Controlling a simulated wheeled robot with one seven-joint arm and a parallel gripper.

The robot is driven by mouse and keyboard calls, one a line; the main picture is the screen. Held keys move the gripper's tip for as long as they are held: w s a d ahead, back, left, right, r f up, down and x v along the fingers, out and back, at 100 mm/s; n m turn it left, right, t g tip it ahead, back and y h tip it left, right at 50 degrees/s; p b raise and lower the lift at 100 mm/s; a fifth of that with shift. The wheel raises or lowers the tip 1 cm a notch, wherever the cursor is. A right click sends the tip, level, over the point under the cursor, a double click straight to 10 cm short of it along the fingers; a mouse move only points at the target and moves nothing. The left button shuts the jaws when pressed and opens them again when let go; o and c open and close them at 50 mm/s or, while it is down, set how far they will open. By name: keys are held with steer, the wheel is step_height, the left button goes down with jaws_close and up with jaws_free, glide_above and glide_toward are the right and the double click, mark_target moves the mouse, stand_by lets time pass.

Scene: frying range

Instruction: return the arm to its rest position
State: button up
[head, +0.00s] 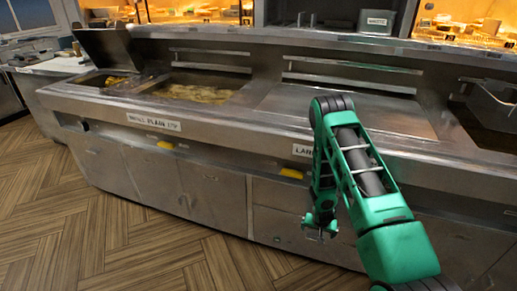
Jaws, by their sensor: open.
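My green arm (385,205) reaches up from the lower right and bends down at its elbow in front of the steel frying range (240,125). My gripper (320,228) hangs at the end of the arm, in front of the range's lower cabinet doors. It is small in the picture. It is open, and I see nothing held in it. Part of the range front is hidden behind the arm.
An open fryer well (195,93) holds yellowish oil, with a raised lid (108,50) to its left. A flat steel cover (345,108) lies behind the arm. The wood-patterned floor (110,235) is clear at the left. Lit food shelves stand behind.

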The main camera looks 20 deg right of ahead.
steer(key=s+d+r+g, duration=0.1)
steer(key=s+r, duration=0.1)
steer(key=r, duration=0.9)
steer(key=s+d+r, duration=0.1)
steer(key=s+r, duration=0.1)
steer(key=r, duration=0.8)
steer(key=s+d+r+g, duration=0.1)
steer(key=s+d+r, duration=0.15)
steer(key=r, duration=0.85)
steer(key=s+a+r+g, duration=0.1)
steer(key=s+a+r, duration=0.2)
steer(key=s+r, duration=0.9)
steer(key=s+a+r+y, duration=0.1)
steer(key=s+a+r, duration=0.2)
steer(key=s, duration=0.5)
steer(key=s+a+r+y, duration=0.1)
steer(key=s+a+r, duration=0.2)
steer(key=s, duration=0.6)
steer(key=shift+s+a+r+g+y, duration=0.2)
steer(key=shift+r+g+y, duration=0.2)
steer(key=shift+r, duration=0.4)
